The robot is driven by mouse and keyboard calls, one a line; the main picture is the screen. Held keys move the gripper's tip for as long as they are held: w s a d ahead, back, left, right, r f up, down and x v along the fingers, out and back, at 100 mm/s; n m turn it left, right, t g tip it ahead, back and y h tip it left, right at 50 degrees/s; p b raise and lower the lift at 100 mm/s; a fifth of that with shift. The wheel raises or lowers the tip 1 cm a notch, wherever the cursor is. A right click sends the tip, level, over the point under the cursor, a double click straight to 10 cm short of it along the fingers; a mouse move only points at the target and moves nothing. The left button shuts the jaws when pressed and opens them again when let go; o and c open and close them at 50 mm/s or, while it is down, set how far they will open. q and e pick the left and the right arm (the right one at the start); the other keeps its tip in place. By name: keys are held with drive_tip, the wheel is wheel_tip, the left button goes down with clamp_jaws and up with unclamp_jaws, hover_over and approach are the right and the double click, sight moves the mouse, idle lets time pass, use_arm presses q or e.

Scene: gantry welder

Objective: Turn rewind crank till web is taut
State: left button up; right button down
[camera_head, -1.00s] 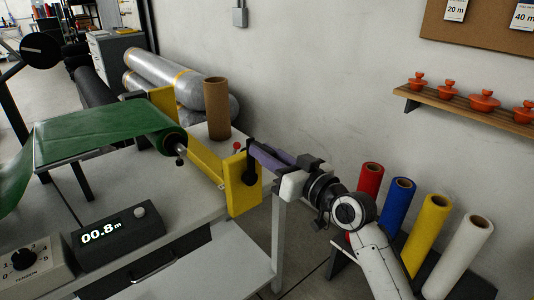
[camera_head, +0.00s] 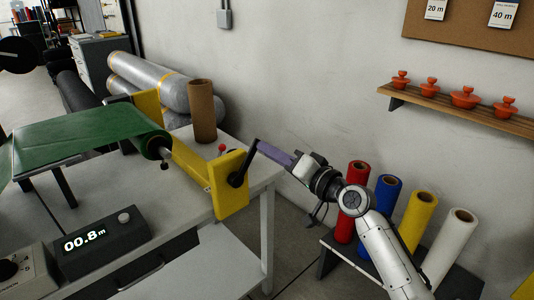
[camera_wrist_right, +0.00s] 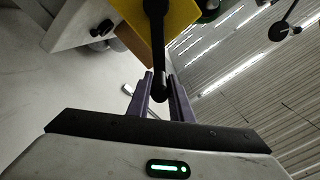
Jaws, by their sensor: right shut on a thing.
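The green web (camera_head: 80,135) runs from a green roll (camera_head: 155,145) on the bench out past the left edge, where its far end is cut off. The black rewind crank (camera_head: 244,167) sits on the yellow end bracket (camera_head: 229,190) and slants up to the right. My right gripper (camera_head: 260,147), with purple fingers, is shut on the crank handle at its upper end. In the right wrist view the black handle (camera_wrist_right: 161,82) lies between the two fingers. The meter box display (camera_head: 84,240) reads 00.8 m. My left gripper is not in view.
A brown cardboard core (camera_head: 202,112) stands on the bench behind the bracket. Red, blue, yellow and white rolls (camera_head: 418,220) stand on a low dark rack, close to my right arm. A tension dial box (camera_head: 18,272) sits at lower left.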

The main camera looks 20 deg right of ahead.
drive_tip(key=shift+w+d+f+m, duration=0.15)
drive_tip(key=shift+d+f+m, duration=0.2)
drive_tip(key=shift+m, duration=0.15)
drive_tip(key=c, duration=1.6)
unclamp_jaws()
drive_tip(key=b+v, duration=0.1)
drive_tip(key=v, duration=0.9)
drive_tip(key=shift+s, duration=0.2)
